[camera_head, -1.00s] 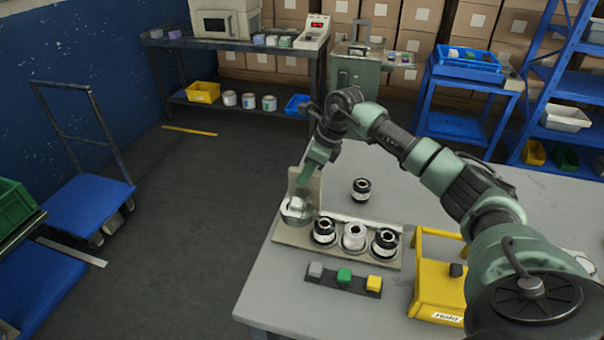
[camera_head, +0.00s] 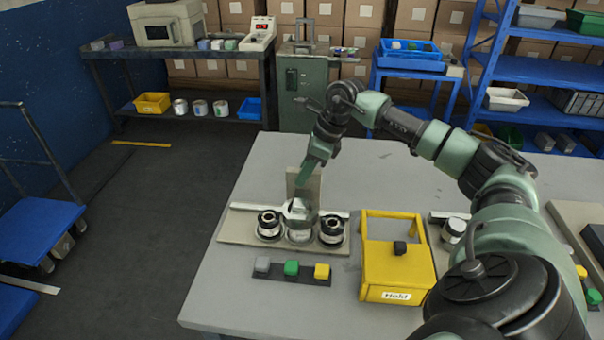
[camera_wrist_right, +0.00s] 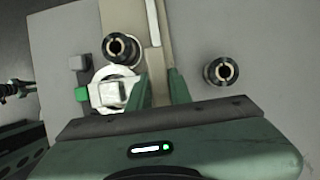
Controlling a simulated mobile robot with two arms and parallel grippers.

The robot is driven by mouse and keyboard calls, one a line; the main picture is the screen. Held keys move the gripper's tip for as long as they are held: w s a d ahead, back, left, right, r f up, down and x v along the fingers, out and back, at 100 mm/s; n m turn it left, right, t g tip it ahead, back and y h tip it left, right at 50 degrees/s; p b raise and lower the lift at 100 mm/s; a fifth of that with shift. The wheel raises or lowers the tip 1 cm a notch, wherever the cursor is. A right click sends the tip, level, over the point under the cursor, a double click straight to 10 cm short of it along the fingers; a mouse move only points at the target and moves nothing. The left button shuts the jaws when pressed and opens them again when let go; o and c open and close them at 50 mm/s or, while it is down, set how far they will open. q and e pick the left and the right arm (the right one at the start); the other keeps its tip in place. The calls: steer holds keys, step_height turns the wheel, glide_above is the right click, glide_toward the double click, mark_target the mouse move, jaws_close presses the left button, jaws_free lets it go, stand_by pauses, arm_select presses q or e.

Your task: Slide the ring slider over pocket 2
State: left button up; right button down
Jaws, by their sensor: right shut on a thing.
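The ring slider (camera_head: 301,210), a pale metallic ring, is at the middle of the three round pockets on the beige plate (camera_head: 232,233). It also shows in the right wrist view (camera_wrist_right: 104,84), around the middle pocket's white top. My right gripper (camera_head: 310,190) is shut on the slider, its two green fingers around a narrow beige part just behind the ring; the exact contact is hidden. The left pocket (camera_head: 269,224) and right pocket (camera_head: 332,230) hold black-and-white rolls. No pocket numbers are legible. My left gripper is not in view.
A loose black-and-white roll (camera_wrist_right: 221,70) stands behind the plate, hidden in the head view. Grey, green and yellow buttons (camera_head: 291,268) lie in front. A yellow "Hold" box (camera_head: 395,275) stands right of the plate. Bare table (camera_head: 240,185) lies behind left.

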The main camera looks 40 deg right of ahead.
steer(key=c, duration=1.3)
jaws_free()
steer(key=shift+d+r, duration=0.1)
steer(key=shift+r, duration=0.05)
steer(key=b+v, duration=0.1)
steer(key=v, duration=0.6)
steer(key=shift+s+r, duration=0.15)
steer(key=shift+r, duration=0.1)
